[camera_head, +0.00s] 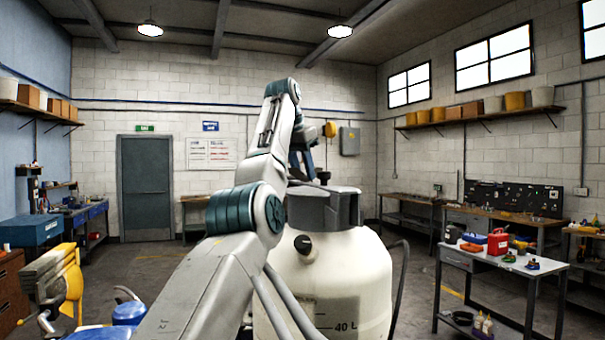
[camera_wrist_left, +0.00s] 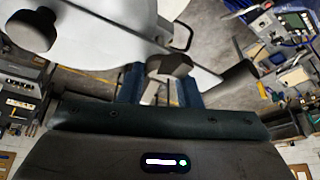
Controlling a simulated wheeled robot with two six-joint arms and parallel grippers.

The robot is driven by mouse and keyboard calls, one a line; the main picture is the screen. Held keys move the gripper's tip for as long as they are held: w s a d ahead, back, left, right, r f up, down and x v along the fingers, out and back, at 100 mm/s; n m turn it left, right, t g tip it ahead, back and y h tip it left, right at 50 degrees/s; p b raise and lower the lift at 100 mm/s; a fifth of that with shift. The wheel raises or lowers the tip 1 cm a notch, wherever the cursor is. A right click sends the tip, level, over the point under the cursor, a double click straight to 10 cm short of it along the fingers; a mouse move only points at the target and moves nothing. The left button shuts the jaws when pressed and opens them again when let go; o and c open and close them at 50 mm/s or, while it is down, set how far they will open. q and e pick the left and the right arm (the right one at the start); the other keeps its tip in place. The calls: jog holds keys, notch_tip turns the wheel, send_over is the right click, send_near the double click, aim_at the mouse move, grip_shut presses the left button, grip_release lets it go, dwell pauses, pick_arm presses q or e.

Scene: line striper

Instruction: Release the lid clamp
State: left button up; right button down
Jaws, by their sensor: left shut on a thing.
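A white tank (camera_head: 335,285) with a "40 L" mark and a black knob (camera_head: 302,243) stands in front of me. Its grey lid (camera_head: 340,205) is on top, partly hidden by my left arm. My left gripper (camera_head: 311,174) is at the top of the lid, small and partly hidden behind my forearm. In the left wrist view, the blue fingers of my left gripper (camera_wrist_left: 160,88) are shut on a dark blocky piece (camera_wrist_left: 170,65), which looks like the lid clamp's handle. The rest of the clamp is hard to make out. My right gripper is out of view.
A yellow machine (camera_head: 70,285) is at the lower left. A dark curved hose or handle (camera_head: 400,280) rises beside the tank. Open floor lies behind the tank.

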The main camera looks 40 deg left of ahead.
pick_arm(q)
jog(key=shift+f, duration=0.15)
jog(key=o, duration=0.9)
jog(key=shift+s+d, duration=0.1)
jog(key=shift+s, duration=0.05)
jog(key=shift+r, duration=0.25)
jog(key=p+v, duration=0.4)
jog(key=v, duration=0.6)
jog(key=shift+s+r, duration=0.1)
jog(key=shift+r, duration=0.2)
